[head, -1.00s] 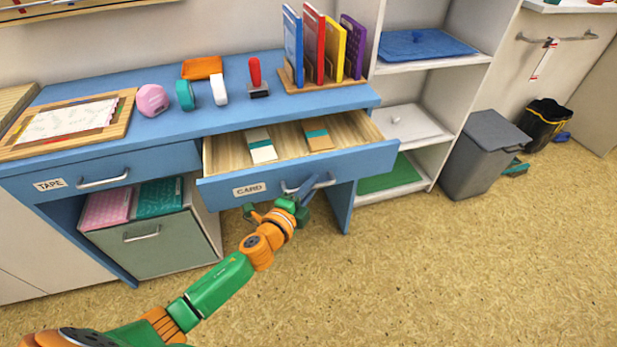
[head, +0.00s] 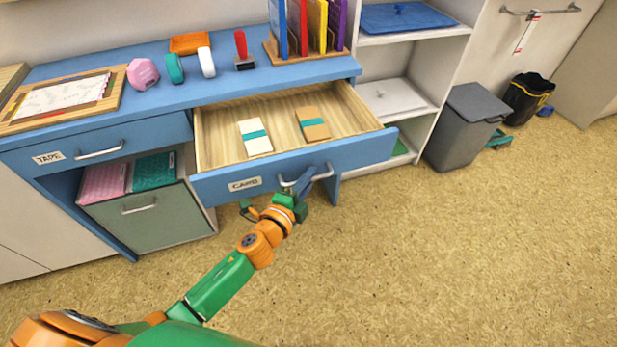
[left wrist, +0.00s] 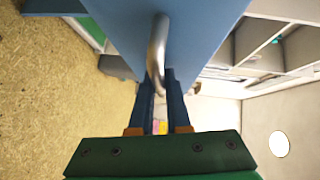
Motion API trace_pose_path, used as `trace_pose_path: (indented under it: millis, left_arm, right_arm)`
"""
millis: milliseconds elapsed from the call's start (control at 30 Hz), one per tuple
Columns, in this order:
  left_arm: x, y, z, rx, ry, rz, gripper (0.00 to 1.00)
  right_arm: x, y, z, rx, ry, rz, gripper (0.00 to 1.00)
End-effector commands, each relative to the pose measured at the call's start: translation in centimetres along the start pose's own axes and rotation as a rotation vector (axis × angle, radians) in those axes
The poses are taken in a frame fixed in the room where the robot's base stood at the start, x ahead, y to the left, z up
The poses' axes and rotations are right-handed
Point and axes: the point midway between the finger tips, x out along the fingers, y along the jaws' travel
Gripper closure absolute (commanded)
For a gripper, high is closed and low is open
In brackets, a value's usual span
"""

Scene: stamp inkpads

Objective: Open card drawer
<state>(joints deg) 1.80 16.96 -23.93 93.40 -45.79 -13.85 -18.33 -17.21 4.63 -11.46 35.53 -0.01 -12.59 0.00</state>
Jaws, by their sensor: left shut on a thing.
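The card drawer (head: 360,152) is the blue-fronted drawer labelled CARD, under the right part of the blue desk. It stands well open. Inside lie a white card stack (head: 255,143) and a brown card stack (head: 316,128), each with a teal band. My left gripper (head: 303,182) is shut on the drawer's metal handle (head: 324,173) in front of the drawer face. In the left wrist view the handle (left wrist: 157,45) runs down between the two dark fingers (left wrist: 160,100). My right gripper is not in view.
The tape drawer (head: 130,139) beside it is shut. A cabinet (head: 150,222) with pink and teal stacks stands below. A grey bin (head: 465,130) and white shelves (head: 440,75) are to the right. The floor (head: 450,250) in front is clear.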

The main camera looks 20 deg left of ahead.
Motion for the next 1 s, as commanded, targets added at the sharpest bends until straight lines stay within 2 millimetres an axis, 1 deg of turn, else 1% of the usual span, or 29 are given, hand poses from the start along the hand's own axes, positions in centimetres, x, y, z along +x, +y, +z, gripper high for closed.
trace_pose_path:
  millis: [67,100,133,467,567,700,800,900,1000]
  left_arm:
    - [0.0,0.0,0.0,0.000,0.001,0.000,1.00]
    - [0.0,0.0,0.0,0.000,0.001,0.000,0.80]
    - [0.0,0.0,0.0,0.000,0.001,0.000,0.73]
    - [-0.2,0.0,0.0,0.000,0.000,0.001,0.73]
    - [-1.4,0.0,0.0,-0.001,0.000,0.002,0.73]
    - [-3.9,0.1,0.0,-0.002,0.000,0.003,0.73]
    - [-5.4,0.1,0.0,-0.002,0.000,0.002,0.73]
    - [-6.5,0.1,0.0,-0.001,0.001,0.002,0.73]
    - [-7.0,0.0,0.0,0.000,0.001,0.000,0.73]
  right_arm:
    - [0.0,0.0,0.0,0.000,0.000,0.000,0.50]
    - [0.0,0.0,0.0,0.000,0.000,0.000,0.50]
    - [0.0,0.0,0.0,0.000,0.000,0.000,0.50]
    - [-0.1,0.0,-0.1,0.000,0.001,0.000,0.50]
    - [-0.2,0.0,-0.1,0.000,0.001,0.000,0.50]
    - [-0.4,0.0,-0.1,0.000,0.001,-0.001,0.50]
    - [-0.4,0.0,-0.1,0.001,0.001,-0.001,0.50]
    - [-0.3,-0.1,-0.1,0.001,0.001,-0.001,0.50]
    - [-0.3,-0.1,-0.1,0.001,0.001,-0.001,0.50]
